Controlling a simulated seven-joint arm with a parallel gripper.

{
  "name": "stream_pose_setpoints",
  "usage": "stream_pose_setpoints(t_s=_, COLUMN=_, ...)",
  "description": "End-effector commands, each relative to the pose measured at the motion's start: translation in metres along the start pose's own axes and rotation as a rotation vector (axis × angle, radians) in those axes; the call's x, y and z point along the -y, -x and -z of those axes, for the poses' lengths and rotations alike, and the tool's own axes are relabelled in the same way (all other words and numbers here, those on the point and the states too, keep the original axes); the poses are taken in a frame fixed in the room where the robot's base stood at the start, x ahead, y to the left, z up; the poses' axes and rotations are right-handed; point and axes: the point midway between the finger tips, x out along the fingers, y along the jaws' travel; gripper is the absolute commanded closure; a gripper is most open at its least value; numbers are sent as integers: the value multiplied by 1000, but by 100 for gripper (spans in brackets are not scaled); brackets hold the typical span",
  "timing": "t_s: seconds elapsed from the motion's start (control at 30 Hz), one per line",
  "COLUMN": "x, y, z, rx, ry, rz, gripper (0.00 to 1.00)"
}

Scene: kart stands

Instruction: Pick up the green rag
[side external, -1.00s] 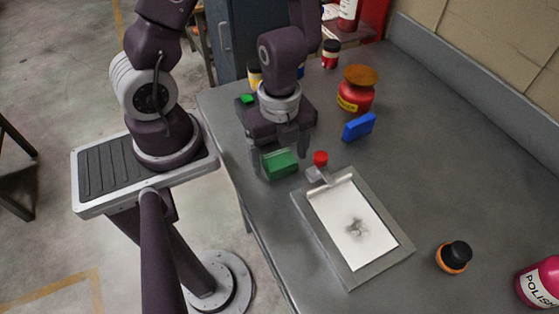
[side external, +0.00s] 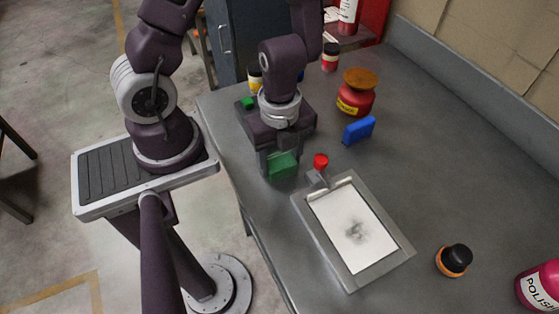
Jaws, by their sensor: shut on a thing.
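The green rag (side external: 283,166) is a small folded green block near the left edge of the grey table. My gripper (side external: 281,160) is above it, pointing down, with its fingers closed on the rag's sides. The rag's upper part is partly hidden by the gripper. I cannot tell whether the rag touches the table or is just above it.
A framed white board (side external: 356,232) with a dark smudge lies in front, with a red-capped item (side external: 320,161) at its top. A blue block (side external: 358,130) and a red jar (side external: 356,93) stand to the right. An orange-and-black bottle (side external: 454,260) and a pink polish bottle (side external: 541,284) stand at lower right.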

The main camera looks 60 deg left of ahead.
Motion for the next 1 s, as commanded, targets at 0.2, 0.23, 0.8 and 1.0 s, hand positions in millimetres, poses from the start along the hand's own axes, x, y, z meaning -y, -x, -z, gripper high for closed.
stream_pose_setpoints(t_s=0.2, x=2, y=34, z=-2, rx=-1, ry=11, rz=7, gripper=84)
stream_pose_setpoints(t_s=0.23, x=2, y=42, z=-2, rx=0, ry=11, rz=8, gripper=84)
stream_pose_setpoints(t_s=0.8, x=0, y=96, z=0, rx=0, ry=-1, rz=-2, gripper=84)
stream_pose_setpoints(t_s=1.0, x=0, y=96, z=0, rx=0, ry=-2, rz=-2, gripper=62)
